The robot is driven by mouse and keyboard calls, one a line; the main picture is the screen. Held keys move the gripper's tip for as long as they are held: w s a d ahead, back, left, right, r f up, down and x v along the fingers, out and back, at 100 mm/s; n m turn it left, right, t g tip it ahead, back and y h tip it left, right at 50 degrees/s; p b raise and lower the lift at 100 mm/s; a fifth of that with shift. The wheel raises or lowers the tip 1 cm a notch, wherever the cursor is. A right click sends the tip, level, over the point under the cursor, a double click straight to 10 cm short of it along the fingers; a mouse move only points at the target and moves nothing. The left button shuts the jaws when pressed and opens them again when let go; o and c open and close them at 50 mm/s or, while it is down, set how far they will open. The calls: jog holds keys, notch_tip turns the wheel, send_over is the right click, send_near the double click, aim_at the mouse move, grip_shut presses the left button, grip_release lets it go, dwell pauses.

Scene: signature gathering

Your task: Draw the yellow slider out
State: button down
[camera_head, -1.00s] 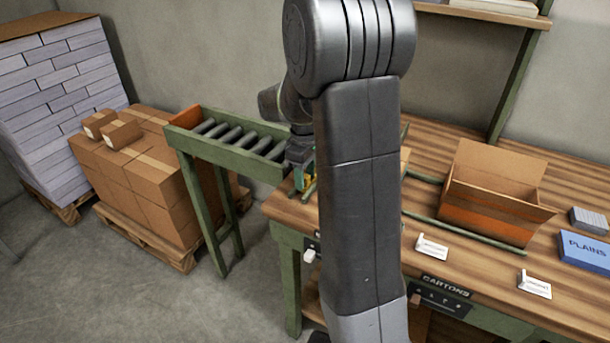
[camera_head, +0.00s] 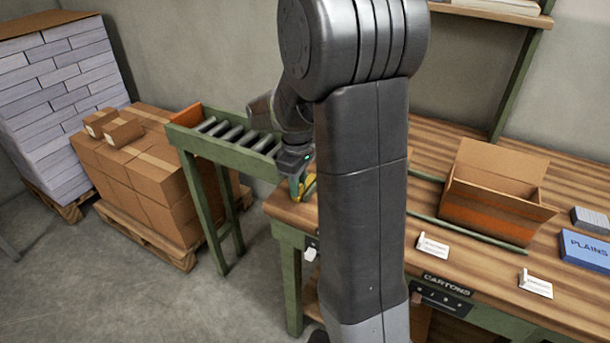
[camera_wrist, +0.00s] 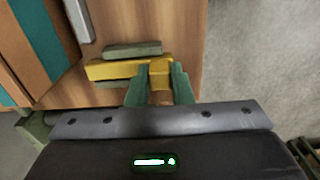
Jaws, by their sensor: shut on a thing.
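The yellow slider (camera_wrist: 115,69) shows in the wrist view as a yellow bar between two dull green rails (camera_wrist: 132,50) on the wooden table top. My gripper (camera_wrist: 160,72) has its green fingers on either side of the slider's yellow end block and is shut on it. In the head view the slider (camera_head: 306,188) is a small yellow patch at the table's left end, beside my gripper (camera_head: 298,186). My arm hides most of the slider there.
A green roller conveyor (camera_head: 228,150) stands left of the wooden table (camera_head: 465,265). An open carton (camera_head: 490,205) sits on the table at right, near a blue PLAINS box (camera_head: 585,250) and small white cards (camera_head: 433,245). Stacked cartons (camera_head: 150,190) stand on a pallet at left.

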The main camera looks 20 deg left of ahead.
jog(key=shift+s, duration=0.45)
jog(key=c, duration=1.6)
grip_release()
jog(key=o, duration=0.3)
jog(key=shift+s, duration=0.2)
jog(key=shift+w, duration=0.1)
jog(key=shift+a+r, duration=0.1)
jog(key=shift+r, duration=0.4)
notch_tip(320, 180, up, 13)
jog(key=shift+f+p, duration=0.1)
jog(key=shift+p, duration=0.3)
